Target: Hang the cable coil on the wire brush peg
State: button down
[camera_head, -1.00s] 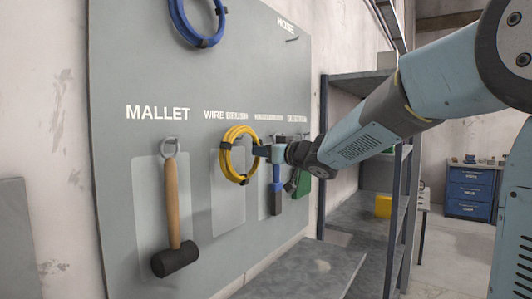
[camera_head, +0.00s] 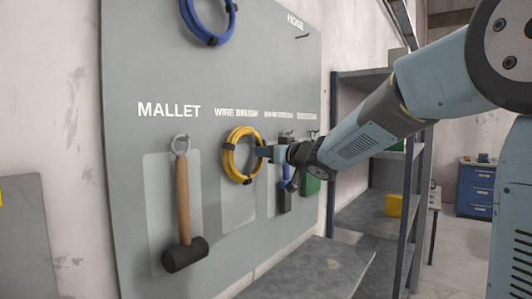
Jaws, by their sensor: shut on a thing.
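The yellow cable coil (camera_head: 241,154), bound with dark ties, is in front of the grey pegboard under the WIRE BRUSH label (camera_head: 236,112). My gripper (camera_head: 264,151) is shut on the coil's right side. The coil is upright with its ring facing out from the board. The wire brush peg is hidden behind the coil, so I cannot tell whether the coil touches it. The pale outline (camera_head: 238,205) below the label shows no tool on it.
A mallet (camera_head: 183,205) hangs to the left. A blue coil (camera_head: 209,20) hangs above. Dark-ended tools (camera_head: 285,197) hang just right, partly behind my gripper. A grey shelf (camera_head: 375,215) stands further right, and a bench top (camera_head: 310,268) juts out below the board.

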dwell(0.3)
jog(key=c, duration=0.8)
grip_release()
jog(key=shift+s+d, duration=0.1)
jog(key=s+d+f+m+h, duration=0.35)
jog(key=s+d+h, duration=0.25)
jog(key=s+d, duration=0.45)
jog(key=s+d+f+m+h, duration=0.35)
jog(key=s+d+h, duration=0.3)
jog(key=d, duration=0.65)
jog(key=s+f+g, duration=0.2)
jog(key=s+f, duration=0.1)
jog(key=s, duration=0.3)
jog(key=s+a+f+g, duration=0.1)
jog(key=s+f+g, duration=0.2)
jog(key=s, duration=0.3)
jog(key=s+f+m+g, duration=0.1)
jog(key=s+f+g, duration=0.2)
jog(key=s, duration=0.3)
jog(key=shift+s+a+f+y, duration=0.2)
jog(key=shift+f, duration=0.25)
jog(key=shift+s+a+f+y, duration=0.15)
jog(key=shift+s+a+f, duration=0.05)
jog(key=shift+f, duration=0.2)
